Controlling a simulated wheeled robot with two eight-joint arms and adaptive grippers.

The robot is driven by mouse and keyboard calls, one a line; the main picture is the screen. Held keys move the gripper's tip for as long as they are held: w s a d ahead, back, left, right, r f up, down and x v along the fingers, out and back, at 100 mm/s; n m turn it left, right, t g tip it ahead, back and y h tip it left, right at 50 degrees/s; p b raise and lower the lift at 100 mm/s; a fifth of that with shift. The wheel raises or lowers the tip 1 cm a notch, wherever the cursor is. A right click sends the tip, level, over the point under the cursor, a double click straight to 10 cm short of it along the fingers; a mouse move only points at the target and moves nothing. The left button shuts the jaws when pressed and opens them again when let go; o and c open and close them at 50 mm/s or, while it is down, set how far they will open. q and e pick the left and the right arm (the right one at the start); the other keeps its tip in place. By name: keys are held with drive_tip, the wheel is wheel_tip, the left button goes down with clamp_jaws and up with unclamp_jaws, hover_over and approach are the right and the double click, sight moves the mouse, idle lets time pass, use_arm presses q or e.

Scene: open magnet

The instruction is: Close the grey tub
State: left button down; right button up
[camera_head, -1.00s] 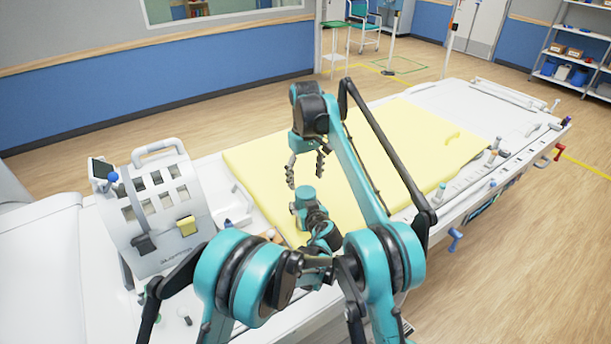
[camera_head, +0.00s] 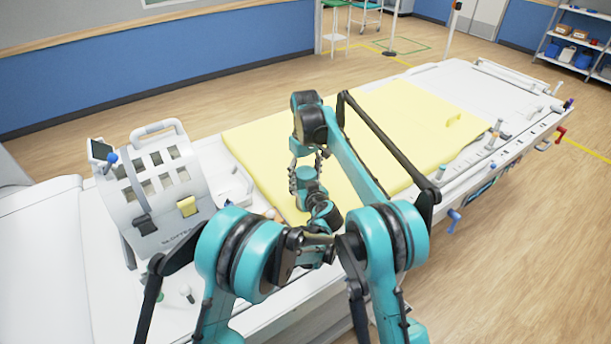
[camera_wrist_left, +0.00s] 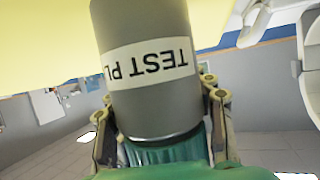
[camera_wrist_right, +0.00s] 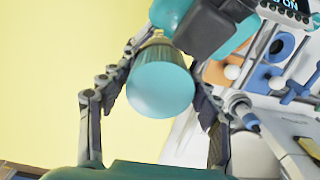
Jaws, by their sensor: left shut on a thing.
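The grey tub (camera_wrist_left: 150,25) shows large in the left wrist view, with a white label reading "TEST PL". A ridged teal part (camera_wrist_left: 165,153) is at its top end. My left gripper (camera_wrist_left: 160,90) has its fingers on both sides of the tub and is shut on it. In the right wrist view a round teal cap (camera_wrist_right: 160,88) lies between the fingers of my right gripper (camera_wrist_right: 165,65), which look open around it with small gaps. In the head view the right gripper (camera_head: 306,170) points down over the left wrist. The tub is largely hidden there; how tightly the cap sits I cannot tell.
A yellow mat (camera_head: 260,150) covers the white bench (camera_head: 440,80). A white arched case (camera_head: 165,240) with small windows stands at the left. Small tools and posts line the bench's right edge, including a blue-handled one (camera_head: 453,220).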

drive_tip(key=c, duration=0.7)
drive_tip(key=m, duration=0.3)
drive_tip(key=o, duration=1.3)
drive_tip(key=shift+r, duration=0.1)
drive_tip(key=shift+r, duration=2.2)
